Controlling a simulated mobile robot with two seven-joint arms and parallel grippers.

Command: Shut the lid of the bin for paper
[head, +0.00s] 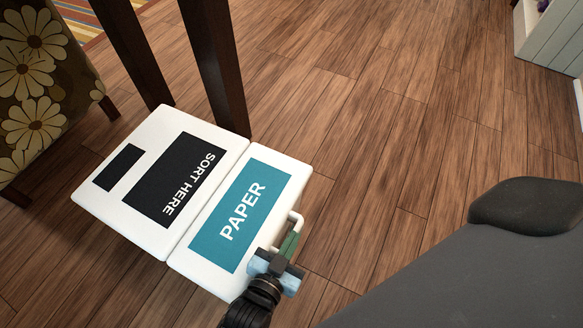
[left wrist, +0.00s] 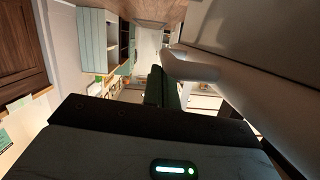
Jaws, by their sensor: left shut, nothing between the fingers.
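The bin for paper has a white lid (head: 300,173) with a teal label reading PAPER. In the head view the lid lies almost flat, about in line with the white top beside it; I cannot tell whether it is fully down. A white handle (head: 297,216) sticks out at its right edge and also shows in the left wrist view (left wrist: 190,68). My left gripper (head: 289,243) is shut and empty, close beside the handle, its dark green fingers (left wrist: 160,86) pointing toward it. I cannot tell whether they touch. My right gripper is not in view.
A white top marked SORT HERE (head: 215,143) adjoins the lid on the left. Dark wooden posts (head: 215,65) stand behind, and a flowered chair (head: 35,85) is at the far left. The wooden floor (head: 400,110) to the right is clear up to a pale cabinet (head: 550,38).

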